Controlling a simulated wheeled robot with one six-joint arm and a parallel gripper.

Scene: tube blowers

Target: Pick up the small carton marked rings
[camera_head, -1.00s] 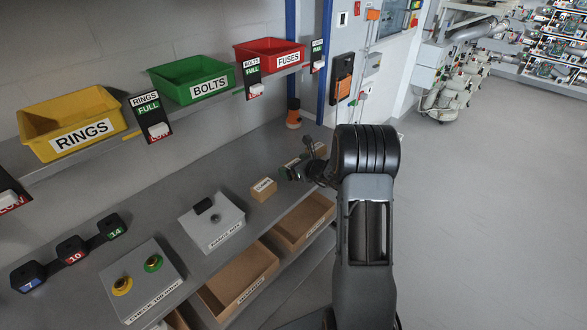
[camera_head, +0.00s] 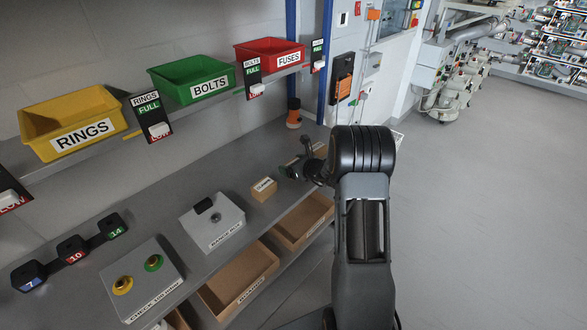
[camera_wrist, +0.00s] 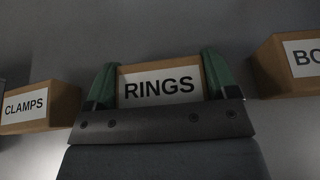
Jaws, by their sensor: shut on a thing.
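The small carton marked RINGS (camera_wrist: 160,86) is brown with a white label and sits in the middle of the wrist view. My gripper (camera_wrist: 160,82) is shut on it, with one green finger against each side. I cannot tell whether the carton is on the bench or just above it. In the head view my gripper (camera_head: 292,171) is over the far end of the grey bench, and my wrist hides most of the carton there.
A carton marked CLAMPS (camera_wrist: 38,106) stands close on the left, also in the head view (camera_head: 264,189). Another carton, its label starting BO (camera_wrist: 288,66), stands on the right. A shelf above holds the yellow RINGS bin (camera_head: 72,122), green BOLTS bin (camera_head: 193,80) and red FUSES bin (camera_head: 270,55).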

